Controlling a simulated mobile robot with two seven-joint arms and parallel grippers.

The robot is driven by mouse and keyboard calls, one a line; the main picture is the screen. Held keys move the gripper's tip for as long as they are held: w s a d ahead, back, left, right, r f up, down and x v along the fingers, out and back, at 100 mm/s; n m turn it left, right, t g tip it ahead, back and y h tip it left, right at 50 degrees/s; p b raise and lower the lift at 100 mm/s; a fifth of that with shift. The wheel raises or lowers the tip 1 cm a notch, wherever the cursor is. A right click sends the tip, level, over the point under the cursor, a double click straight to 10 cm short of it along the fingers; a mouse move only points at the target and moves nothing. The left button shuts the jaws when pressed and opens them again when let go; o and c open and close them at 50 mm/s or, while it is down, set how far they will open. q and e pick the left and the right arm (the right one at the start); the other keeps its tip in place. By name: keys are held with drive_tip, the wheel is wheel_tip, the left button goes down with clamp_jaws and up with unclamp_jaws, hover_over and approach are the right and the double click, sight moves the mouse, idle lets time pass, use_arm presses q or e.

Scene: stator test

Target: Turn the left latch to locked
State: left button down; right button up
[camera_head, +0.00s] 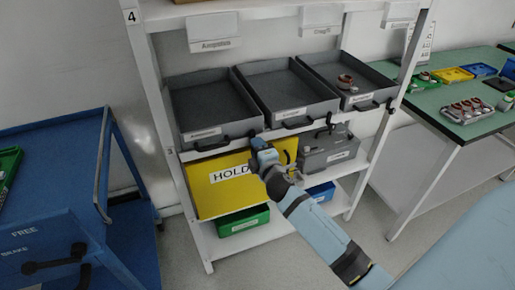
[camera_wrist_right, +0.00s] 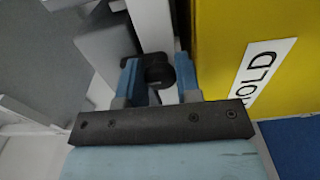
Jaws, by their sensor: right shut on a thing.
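My right gripper (camera_head: 258,147) reaches up to the front of the shelf rack, by the yellow HOLD panel (camera_head: 208,192). In the right wrist view, its two blue fingers (camera_wrist_right: 159,75) stand on either side of a dark round latch knob (camera_wrist_right: 158,70) and are shut on it. A black arm of the latch shows to the left of the knob, and a white post (camera_wrist_right: 150,22) is behind it. In the head view my gripper hides this latch, so I cannot read whether it is locked. My left gripper is in neither view.
Three grey trays (camera_head: 204,135) with black handles sit on the shelf above the panel. A green bin (camera_head: 243,222) and a grey case (camera_head: 330,152) are lower down. A blue cart (camera_head: 50,215) stands at left, a green-topped table (camera_head: 440,103) at right.

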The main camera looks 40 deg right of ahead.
drive_tip(key=o, duration=0.9)
drive_tip(key=shift+c, duration=0.2)
drive_tip(key=v, duration=1.4)
drive_tip(key=shift+f, duration=0.1)
